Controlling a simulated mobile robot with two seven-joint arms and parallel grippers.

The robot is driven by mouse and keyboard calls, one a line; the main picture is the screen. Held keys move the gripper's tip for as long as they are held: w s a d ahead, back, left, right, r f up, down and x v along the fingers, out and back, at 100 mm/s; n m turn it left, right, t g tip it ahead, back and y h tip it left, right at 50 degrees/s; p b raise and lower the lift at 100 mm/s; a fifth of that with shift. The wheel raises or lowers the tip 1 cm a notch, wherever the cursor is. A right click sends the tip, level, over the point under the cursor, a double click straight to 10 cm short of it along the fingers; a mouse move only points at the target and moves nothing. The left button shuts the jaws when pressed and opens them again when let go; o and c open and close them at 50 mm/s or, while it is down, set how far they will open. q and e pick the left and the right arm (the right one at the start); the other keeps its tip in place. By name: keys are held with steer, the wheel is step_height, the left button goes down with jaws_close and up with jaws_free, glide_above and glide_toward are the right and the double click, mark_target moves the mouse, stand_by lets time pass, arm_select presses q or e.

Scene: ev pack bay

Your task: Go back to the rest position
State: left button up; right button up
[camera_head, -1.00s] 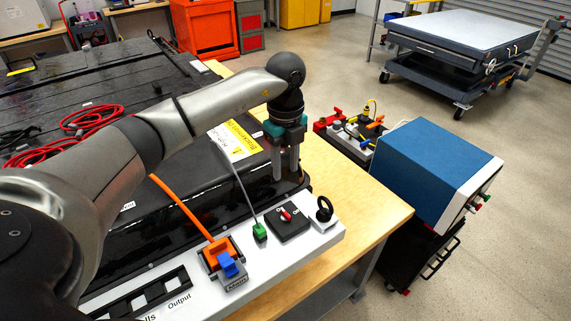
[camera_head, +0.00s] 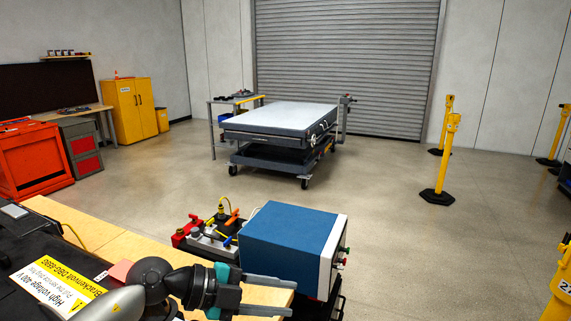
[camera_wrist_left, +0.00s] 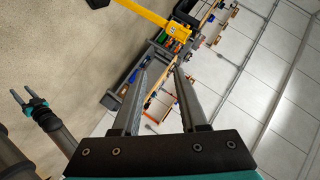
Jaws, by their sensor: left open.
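My left gripper (camera_head: 290,297) is at the bottom of the head view, level and pointing right. Its two fingers are apart with nothing between them. It shows over the bench edge, in front of the blue and white box. In the left wrist view, the same gripper (camera_wrist_left: 163,74) has its fingers spread and empty. What looks like my right gripper (camera_wrist_left: 21,92) shows at the left of that view, with two slim fingers apart and nothing between them. No right arm shows in the head view.
The blue box (camera_head: 294,222) stands close beyond my left gripper, with a tray of coloured tools (camera_head: 205,236) beside it. The battery pack's yellow label (camera_head: 58,283) is at lower left. A lift cart (camera_head: 283,118) and yellow posts (camera_head: 447,160) stand farther off. Open floor lies between.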

arm_select(q)
step_height(320, 180, up, 8)
steer(key=d+n+t+h, duration=0.3)
steer(key=n+t+h, duration=0.1)
steer(key=t, duration=0.2)
steer(key=w+a+r+n+t+y, duration=0.2)
steer(key=a+n+t+y, duration=0.35)
steer(key=n+t, duration=0.35)
steer(key=s+a+f+n+g+y, duration=0.3)
steer(key=s+a+f+n+y, duration=0.1)
steer(key=a+f+n+y, duration=0.8)
steer(key=s+f+g, duration=0.6)
steer(key=s+f, duration=0.1)
steer(key=s, duration=0.4)
steer(key=s+f+g, duration=0.6)
steer(key=s+f, duration=0.1)
steer(key=s, duration=0.4)
step_height(320, 180, down, 30)
steer(key=s+r+g+b, duration=0.1)
steer(key=b, duration=0.7)
steer(key=s+a+f+b, duration=0.1)
steer(key=s+f+b, duration=0.2)
steer(key=s+f, duration=0.5)
steer(key=s+a+f+g+b, duration=0.1)
steer(key=s+a+f+b, duration=0.1)
steer(key=s+f, duration=0.5)
step_height(320, 180, down, 7)
steer(key=shift+s+r+m+h+b, duration=0.1)
steer(key=shift+s+m+h+b, duration=0.25)
steer(key=shift+b, duration=0.45)
